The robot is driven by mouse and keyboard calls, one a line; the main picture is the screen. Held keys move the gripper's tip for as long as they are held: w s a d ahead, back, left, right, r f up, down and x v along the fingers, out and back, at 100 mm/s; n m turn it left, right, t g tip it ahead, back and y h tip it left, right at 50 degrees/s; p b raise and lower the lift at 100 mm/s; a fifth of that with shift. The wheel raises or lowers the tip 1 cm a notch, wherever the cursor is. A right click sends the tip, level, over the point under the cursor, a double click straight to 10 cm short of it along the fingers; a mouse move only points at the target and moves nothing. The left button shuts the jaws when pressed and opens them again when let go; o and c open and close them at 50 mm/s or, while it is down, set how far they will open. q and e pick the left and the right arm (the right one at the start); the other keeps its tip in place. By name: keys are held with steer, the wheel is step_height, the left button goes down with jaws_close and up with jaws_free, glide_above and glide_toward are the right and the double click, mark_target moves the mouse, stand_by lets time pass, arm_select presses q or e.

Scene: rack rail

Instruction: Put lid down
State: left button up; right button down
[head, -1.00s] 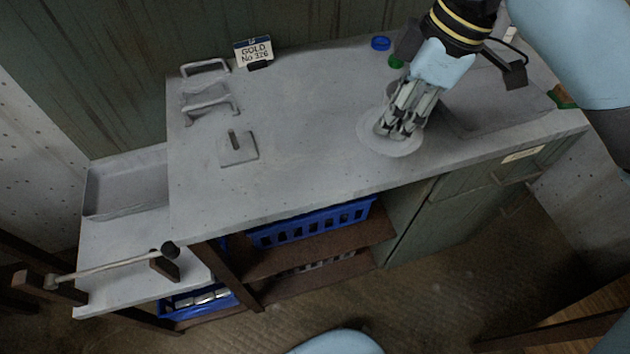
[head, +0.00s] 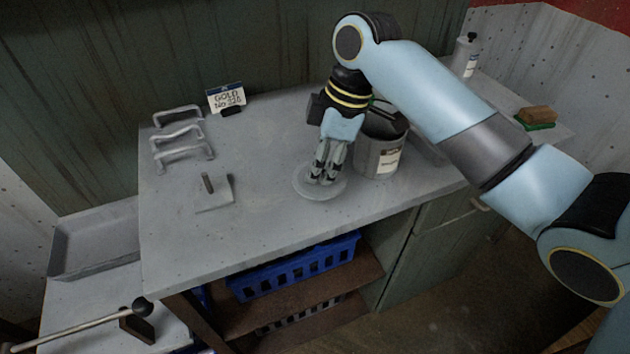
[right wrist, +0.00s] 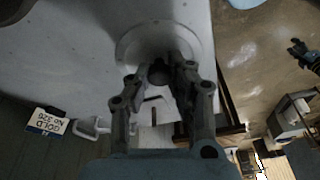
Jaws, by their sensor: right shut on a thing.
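The lid (head: 304,187) is a round, flat grey disc at the middle of the counter in the head view. My right gripper (head: 322,180) points down at it and is shut on its middle. In the right wrist view the lid (right wrist: 130,47) shows as a pale disc beyond the fingers (right wrist: 160,74), with a dark knob between the fingertips. The lid lies flat, at or just above the counter top; I cannot tell if it touches. A grey labelled can (head: 372,158) with a dark top stands just right of the lid.
The grey counter (head: 260,228) is clear in front of the lid. A bottle (head: 464,58) and a sponge (head: 537,114) are at the right.

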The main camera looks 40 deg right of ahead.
steer(key=shift+w+a+f, duration=0.25)
steer(key=shift+w+f, duration=0.25)
steer(key=shift+f, duration=1.85)
steer(key=shift+f, duration=0.1)
steer(key=c, duration=1.2)
jaws_free()
steer(key=v, duration=1.2)
